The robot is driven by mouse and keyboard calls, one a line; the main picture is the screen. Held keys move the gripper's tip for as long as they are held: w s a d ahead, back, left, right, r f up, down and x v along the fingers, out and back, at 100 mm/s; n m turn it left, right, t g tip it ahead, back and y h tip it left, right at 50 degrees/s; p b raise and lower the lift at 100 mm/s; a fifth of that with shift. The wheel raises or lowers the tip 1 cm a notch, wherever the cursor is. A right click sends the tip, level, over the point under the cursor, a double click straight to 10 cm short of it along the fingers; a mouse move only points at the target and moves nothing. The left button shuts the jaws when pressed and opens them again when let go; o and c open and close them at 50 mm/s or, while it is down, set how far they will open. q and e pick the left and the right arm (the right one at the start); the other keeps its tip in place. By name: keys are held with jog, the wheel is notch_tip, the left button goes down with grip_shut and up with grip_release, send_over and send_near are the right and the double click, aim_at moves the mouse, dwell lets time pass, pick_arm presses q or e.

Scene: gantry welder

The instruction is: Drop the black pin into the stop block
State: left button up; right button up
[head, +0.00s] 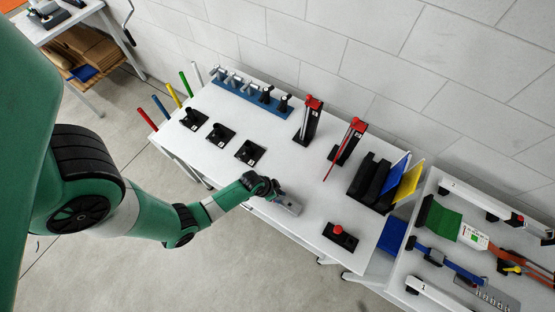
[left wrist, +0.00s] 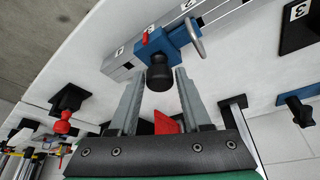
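My left gripper (head: 268,187) is over the front edge of the white table in the head view. In the left wrist view its two grey fingers (left wrist: 158,74) are apart, one on each side of the black pin's round knob (left wrist: 159,77), with gaps showing. The knob stands at the blue stop block (left wrist: 176,44), which has a small red part and a chrome lever. How deep the pin sits in the block cannot be told. The block is on a grey rail (left wrist: 130,57); the rail also shows in the head view (head: 289,205). My right gripper is not in view.
Several numbered black holders (head: 249,152) stand left on the table. A blue rack (head: 240,95) with chrome and black pieces is at the back. Two red-topped clamps (head: 310,118), a black file stand (head: 371,185) and a red button (head: 339,231) are to the right.

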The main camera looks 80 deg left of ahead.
pick_arm(q)
jog(key=o, duration=0.3)
jog(key=shift+r, duration=0.1)
jog(key=p+v, duration=0.5)
jog(key=v, duration=0.2)
jog(key=shift+r+p, duration=0.15)
jog(key=shift+p, duration=0.25)
jog(key=shift+s, duration=0.1)
